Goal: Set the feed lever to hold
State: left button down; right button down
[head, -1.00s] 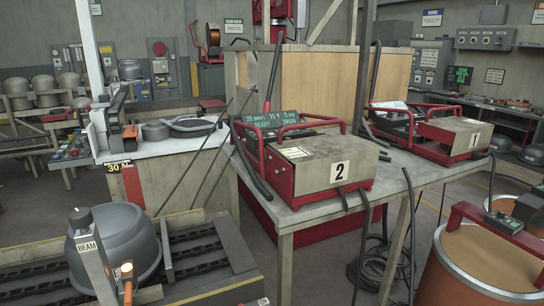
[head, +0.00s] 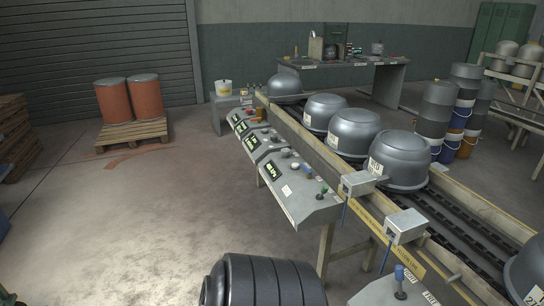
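A small lever with a blue knob (head: 400,272) stands on a light plate at the bottom right, beside small labels too small to read surely. A lever with a dark green knob (head: 323,188) stands at the near end of the sloped grey control console (head: 300,205). I cannot tell which of these is the feed lever, or its setting. Neither of my grippers shows in the head view.
A conveyor (head: 462,232) carries several grey domed cylinder halves (head: 400,160) along the console. A black ribbed round body (head: 265,282) fills the bottom middle. Orange drums (head: 113,102) stand on a pallet (head: 133,134) at left.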

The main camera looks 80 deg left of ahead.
aim_at(318, 196)
jog(key=u, duration=2.1)
jog(key=i+j+u, duration=0.15)
